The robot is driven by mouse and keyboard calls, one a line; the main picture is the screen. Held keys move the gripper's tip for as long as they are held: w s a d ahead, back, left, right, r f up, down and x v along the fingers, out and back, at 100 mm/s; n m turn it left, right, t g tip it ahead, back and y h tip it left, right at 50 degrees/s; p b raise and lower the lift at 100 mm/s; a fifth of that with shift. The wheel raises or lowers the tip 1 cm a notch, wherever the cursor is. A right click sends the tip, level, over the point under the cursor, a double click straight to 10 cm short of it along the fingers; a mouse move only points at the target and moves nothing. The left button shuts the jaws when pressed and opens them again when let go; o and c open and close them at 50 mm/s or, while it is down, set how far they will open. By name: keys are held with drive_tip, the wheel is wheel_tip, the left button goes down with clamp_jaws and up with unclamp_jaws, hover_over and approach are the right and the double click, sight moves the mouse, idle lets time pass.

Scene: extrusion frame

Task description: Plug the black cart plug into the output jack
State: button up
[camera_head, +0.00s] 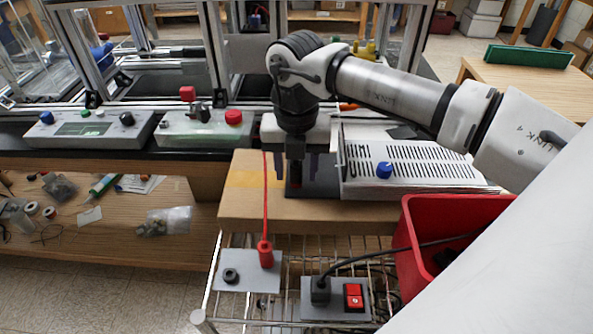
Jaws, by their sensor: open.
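My gripper (294,172) points down over the cardboard-brown box top, just left of the white slotted unit. Its fingers are open. A dark upright piece (294,188) shows below and between them; whether it is a plug, and whether the fingers touch it, I cannot tell. On the wire cart, a grey plate (248,284) holds a red plug (265,255) with a red lead running up, and a black round jack (230,275) that looks empty. A black plug (320,289) with a black cable sits in a second grey plate (312,311) beside a red switch. No output jack marking is readable.
The white slotted unit (420,172) with a blue knob (384,170) stands right of my gripper. A red bin (412,240) is at the right of the cart. Control boxes (90,128) line the bench at left. The red lead (265,200) hangs left of my gripper.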

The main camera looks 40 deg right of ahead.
sight(297, 163)
drive_tip(key=shift+c, duration=0.5)
clamp_jaws()
drive_tip(key=shift+r+p, duration=1.55)
drive_tip(key=shift+r, duration=1.55)
drive_tip(key=shift+d, duration=0.1)
